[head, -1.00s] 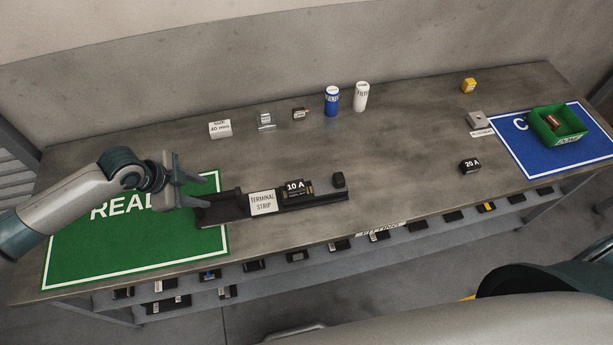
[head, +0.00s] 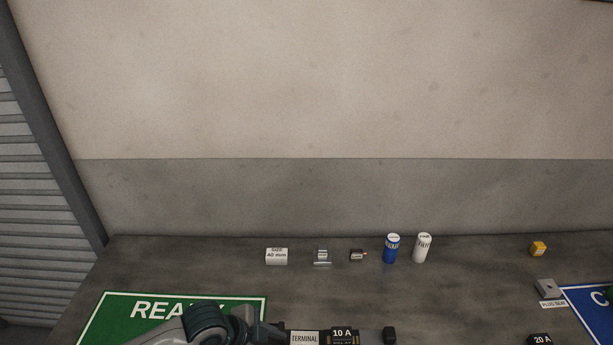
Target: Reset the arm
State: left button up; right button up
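My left arm shows at the bottom of the head view, over the right part of the green mat (head: 118,308). Its wrist covers part of the mat's lettering, and the gripper's fingers cannot be made out. The black terminal strip (head: 305,338) lies just right of the wrist, cut off by the lower edge. A block marked 10 A (head: 342,335) sits on it. I cannot tell whether the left gripper touches the strip. My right arm and gripper are out of view.
Along the back stand a white 40 mm block (head: 277,257), a clear piece (head: 322,257), a small dark part (head: 358,255), a blue can (head: 391,249) and a white can (head: 423,248). At right are a yellow block (head: 538,249), a grey block (head: 546,288), a 20 A block (head: 540,340) and a blue mat (head: 585,300).

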pick_arm(q)
jog(key=s+d+n, duration=0.2)
jog(key=s+n, duration=0.1)
jog(key=s, duration=0.2)
jog(key=s+a+f+n+y, duration=0.3)
jog(key=s+a+n+y, duration=0.3)
jog(key=s+a+n, duration=0.95)
notch_tip(320, 180, down, 33)
jog(key=s+a+m+b, duration=0.2)
jog(key=s+m+b, duration=0.1)
jog(key=b, duration=0.4)
jog(key=s+a+f+g+b, duration=0.1)
jog(key=s+f+b, duration=0.3)
jog(key=s+f, duration=0.5)
jog(key=s+a+f+g+b, duration=0.1)
jog(key=s+f, duration=0.8)
jog(key=f, duration=0.9)
jog(key=a+b, duration=0.1)
jog(key=b, duration=0.1)
jog(key=shift+s+a+f+b, duration=0.15)
jog(key=shift+s+f+b, duration=0.05)
jog(key=shift+s+b, duration=0.2)
